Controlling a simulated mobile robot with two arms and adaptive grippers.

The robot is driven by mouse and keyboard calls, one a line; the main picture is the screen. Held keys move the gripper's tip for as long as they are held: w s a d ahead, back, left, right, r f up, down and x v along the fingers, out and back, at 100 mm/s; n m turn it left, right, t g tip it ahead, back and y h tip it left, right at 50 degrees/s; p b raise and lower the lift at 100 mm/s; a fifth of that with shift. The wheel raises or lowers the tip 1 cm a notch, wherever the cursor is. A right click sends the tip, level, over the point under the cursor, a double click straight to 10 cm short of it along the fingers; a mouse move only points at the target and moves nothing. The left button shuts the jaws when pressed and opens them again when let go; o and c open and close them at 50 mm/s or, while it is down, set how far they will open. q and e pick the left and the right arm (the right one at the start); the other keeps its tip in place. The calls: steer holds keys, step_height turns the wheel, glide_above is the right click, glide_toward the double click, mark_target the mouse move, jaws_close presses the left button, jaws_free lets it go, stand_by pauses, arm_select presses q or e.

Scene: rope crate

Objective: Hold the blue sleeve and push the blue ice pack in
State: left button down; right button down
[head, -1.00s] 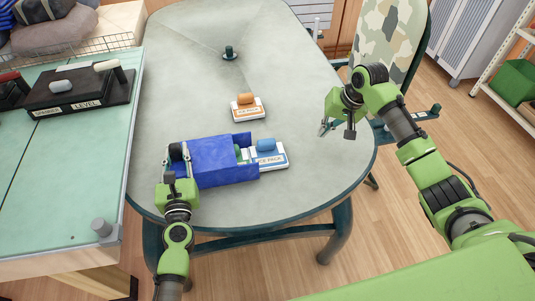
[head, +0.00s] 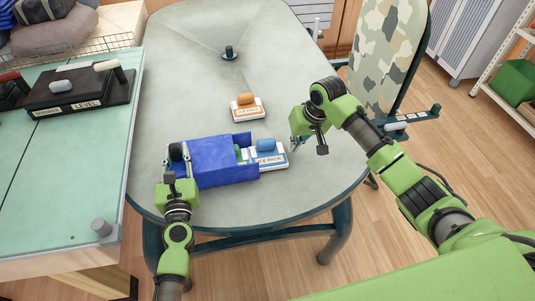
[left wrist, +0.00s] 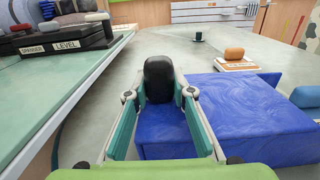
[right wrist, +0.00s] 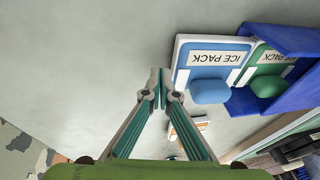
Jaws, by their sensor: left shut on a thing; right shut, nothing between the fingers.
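The blue sleeve (head: 212,165) lies on the grey table with its open end to the right. My left gripper (head: 177,152) is shut on the black grip (left wrist: 159,80) at the sleeve's left end. The blue ice pack (head: 275,160), a white-labelled slab with a blue knob, sticks out of the open end. In the right wrist view the blue ice pack (right wrist: 207,53) lies outside a green ice pack (right wrist: 265,58), which is partly inside the sleeve (right wrist: 285,38). My right gripper (right wrist: 159,80) is shut and empty, beside the blue pack's outer end, seemingly a little apart from it.
An orange ice pack (head: 247,107) lies on the table behind the sleeve. A green bench (head: 60,150) with a black tray (head: 80,98) borders the left. A camouflage-patterned board (head: 385,50) stands at the right.

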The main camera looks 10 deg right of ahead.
mark_target(261, 156)
steer(key=shift+f, duration=1)
stand_by(0.7)
steer(key=shift+a, duration=5.85)
steer(key=shift+d, duration=0.65)
steer(key=shift+r, duration=3.55)
arm_select(q)
steer(key=c, duration=1.7)
jaws_free()
